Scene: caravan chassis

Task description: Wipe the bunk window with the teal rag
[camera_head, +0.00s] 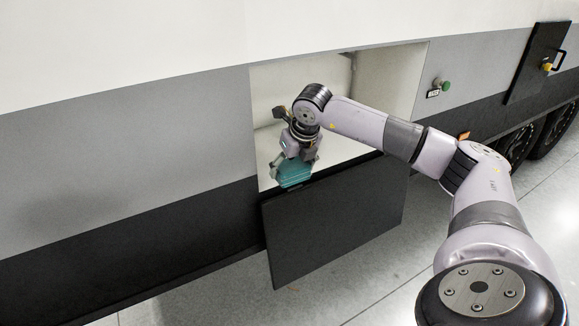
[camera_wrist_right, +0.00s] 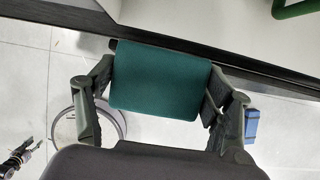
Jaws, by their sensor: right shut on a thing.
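The teal rag (camera_head: 295,174) is a folded pad in my right gripper (camera_head: 292,162), at the lower sill of an open locker in the caravan's side. In the right wrist view, the rag (camera_wrist_right: 160,80) spans the space between the two dark fingers of the right gripper (camera_wrist_right: 160,108), which is shut on it. I cannot tell whether the rag touches the sill. I cannot make out the bunk window in either view.
A black flap door (camera_head: 335,220) hangs down below the locker opening (camera_head: 395,85). A green knob (camera_head: 446,86) and a black hatch (camera_head: 537,62) are to the right. A green bar (camera_wrist_right: 296,8) and a blue object (camera_wrist_right: 251,125) show in the wrist view.

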